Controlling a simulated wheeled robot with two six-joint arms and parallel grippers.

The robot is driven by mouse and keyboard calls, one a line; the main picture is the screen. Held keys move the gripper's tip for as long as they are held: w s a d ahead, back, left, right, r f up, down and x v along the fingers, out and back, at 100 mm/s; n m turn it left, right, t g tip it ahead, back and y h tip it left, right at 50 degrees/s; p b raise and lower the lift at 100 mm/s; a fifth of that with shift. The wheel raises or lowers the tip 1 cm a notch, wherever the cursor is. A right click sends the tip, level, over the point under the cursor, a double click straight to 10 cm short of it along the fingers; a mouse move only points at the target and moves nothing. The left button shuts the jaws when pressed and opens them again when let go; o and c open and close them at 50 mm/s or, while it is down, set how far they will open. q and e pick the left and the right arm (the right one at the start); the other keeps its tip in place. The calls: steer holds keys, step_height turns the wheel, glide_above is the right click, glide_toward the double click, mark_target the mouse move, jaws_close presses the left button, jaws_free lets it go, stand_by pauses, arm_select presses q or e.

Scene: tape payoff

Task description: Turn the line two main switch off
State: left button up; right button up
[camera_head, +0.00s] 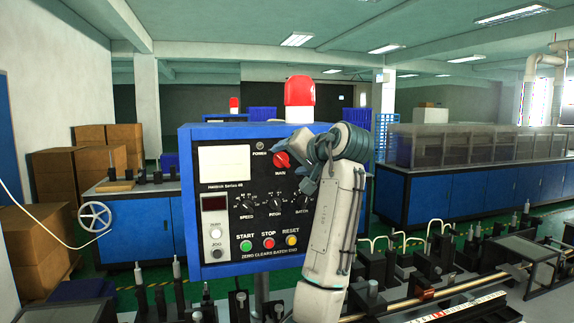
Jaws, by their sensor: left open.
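The blue control box (187,200) faces me with a black panel. Its red MAIN switch (281,160) is a rotary knob at the upper middle, with the label MAIN under it. My left gripper (303,160) is open, just right of the red knob and in front of the panel. It covers the panel's right part; I cannot tell whether a finger touches the knob. My right gripper is not in view.
SPEED, PITCH and BATCH dials (275,202) sit below the switch. START, STOP and RESET buttons (268,242) are lower. A red beacon (299,91) stands on the box. A rail with black fixtures (430,265) runs at lower right.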

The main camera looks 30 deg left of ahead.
arm_select(q)
steer(key=b+v, duration=0.2)
steer(key=v, duration=0.6)
steer(key=shift+d, duration=0.25)
steer(key=shift+s, duration=0.1)
